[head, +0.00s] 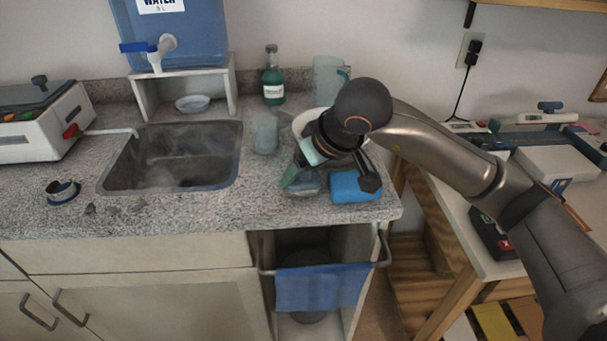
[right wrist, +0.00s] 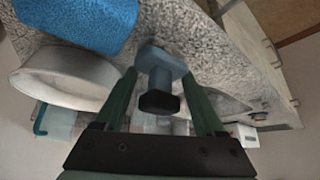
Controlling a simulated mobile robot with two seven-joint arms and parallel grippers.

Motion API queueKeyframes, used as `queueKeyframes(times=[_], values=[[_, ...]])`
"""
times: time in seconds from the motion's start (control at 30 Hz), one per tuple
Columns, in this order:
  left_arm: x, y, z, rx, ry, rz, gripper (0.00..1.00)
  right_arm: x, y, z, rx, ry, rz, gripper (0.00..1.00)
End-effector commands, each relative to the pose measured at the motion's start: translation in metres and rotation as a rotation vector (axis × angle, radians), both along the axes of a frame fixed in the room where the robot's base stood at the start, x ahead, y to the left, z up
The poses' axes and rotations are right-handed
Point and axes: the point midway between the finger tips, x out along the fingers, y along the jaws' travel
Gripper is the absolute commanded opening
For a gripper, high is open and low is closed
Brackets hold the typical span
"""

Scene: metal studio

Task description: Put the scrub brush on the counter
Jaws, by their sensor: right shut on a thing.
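The scrub brush, a grey-blue block with a dark knob handle, shows between my right gripper's fingers in the right wrist view (right wrist: 160,62). In the head view its pale blue body (head: 309,185) is partly hidden under my right gripper (head: 301,172), low over the granite counter (head: 220,211), right of the sink. My right gripper, also in the right wrist view (right wrist: 160,80), is shut on the brush. I cannot tell whether the brush touches the counter. My left gripper is not in view.
A blue sponge (head: 354,187) lies right of the brush, near the counter's end. A white bowl (right wrist: 66,78) is close by, partly hidden by my arm in the head view. A glass (head: 265,134) and green bottle (head: 273,78) stand behind. The sink (head: 175,156) is left; counter front is clear.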

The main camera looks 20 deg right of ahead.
Motion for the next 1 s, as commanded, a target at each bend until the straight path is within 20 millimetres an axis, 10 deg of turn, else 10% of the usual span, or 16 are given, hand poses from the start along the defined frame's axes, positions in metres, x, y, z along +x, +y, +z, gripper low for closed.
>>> queueKeyframes(times=[0.47, 0.5, 0.73, 1.0], values=[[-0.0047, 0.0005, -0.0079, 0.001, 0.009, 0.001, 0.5, 0.0, 0.0002, -0.0135, 0.0, -0.003, -0.001, 0.15], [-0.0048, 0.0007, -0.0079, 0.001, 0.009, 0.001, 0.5, 0.0, 0.0002, -0.0134, 0.0, -0.003, -0.001, 0.72], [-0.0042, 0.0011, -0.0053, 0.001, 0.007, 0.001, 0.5, -0.0002, 0.0004, -0.0123, 0.001, -0.002, 0.0, 0.98], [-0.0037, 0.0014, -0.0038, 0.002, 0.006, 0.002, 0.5, -0.0002, 0.0004, -0.0113, 0.001, -0.002, 0.0, 1.0]])
